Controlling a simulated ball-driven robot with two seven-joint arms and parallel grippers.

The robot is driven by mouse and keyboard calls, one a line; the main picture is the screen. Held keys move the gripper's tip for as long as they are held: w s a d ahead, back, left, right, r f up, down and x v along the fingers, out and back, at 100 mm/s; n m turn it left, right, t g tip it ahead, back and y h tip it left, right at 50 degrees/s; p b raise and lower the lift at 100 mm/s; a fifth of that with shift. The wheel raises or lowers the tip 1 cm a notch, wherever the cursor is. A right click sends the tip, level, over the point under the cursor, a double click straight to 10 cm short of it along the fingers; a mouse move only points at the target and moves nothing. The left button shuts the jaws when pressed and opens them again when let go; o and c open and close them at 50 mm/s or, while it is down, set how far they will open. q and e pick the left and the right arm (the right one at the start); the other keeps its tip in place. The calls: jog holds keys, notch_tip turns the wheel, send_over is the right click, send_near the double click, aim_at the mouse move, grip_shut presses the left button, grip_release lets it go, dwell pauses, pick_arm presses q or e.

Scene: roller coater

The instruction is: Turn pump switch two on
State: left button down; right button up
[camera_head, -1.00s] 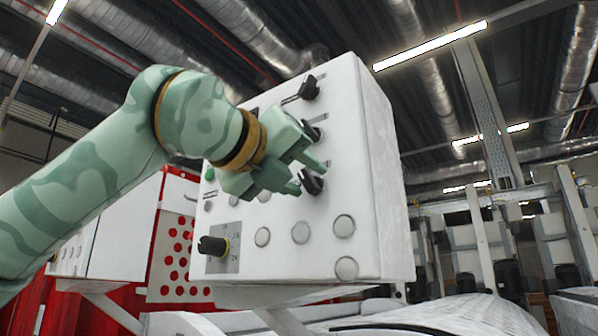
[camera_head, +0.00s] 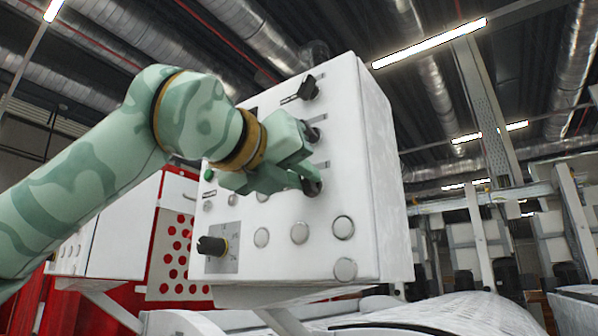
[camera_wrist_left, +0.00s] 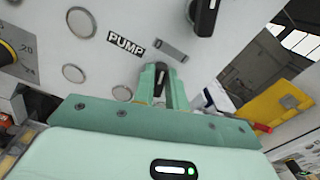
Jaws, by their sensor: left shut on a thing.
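The white control box (camera_head: 375,170) carries black rotary switches on its front face. My left gripper (camera_head: 308,182) is at the lowest switch (camera_head: 314,189) of the right-hand column, its fingers shut on that switch and hiding much of it. In the left wrist view this black switch (camera_wrist_left: 161,78) stands between the two green fingertips (camera_wrist_left: 163,85), near a "PUMP" label (camera_wrist_left: 126,45). I cannot read a number on it. A middle switch (camera_head: 314,134) sits just above the gripper, and a top switch (camera_head: 307,88) above that. My right gripper is not in view.
A black dial (camera_head: 212,246) and several round white buttons (camera_head: 299,232) are on the lower face. A green button (camera_head: 208,175) is at the left. Free space lies in front of the box.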

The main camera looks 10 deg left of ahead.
pick_arm(q)
jog(key=m, duration=0.3)
jog(key=m+p, duration=0.1)
jog(key=m, duration=0.2)
jog(key=m+p, duration=0.1)
jog(key=m, duration=0.2)
jog(key=shift+s+d, duration=0.15)
jog(key=shift+d, duration=0.15)
jog(key=shift+m, duration=0.3)
jog(key=c, duration=1.4)
grip_release()
jog(key=shift+c, duration=0.2)
jog(key=b+v, duration=0.1)
jog(key=v, duration=1.5)
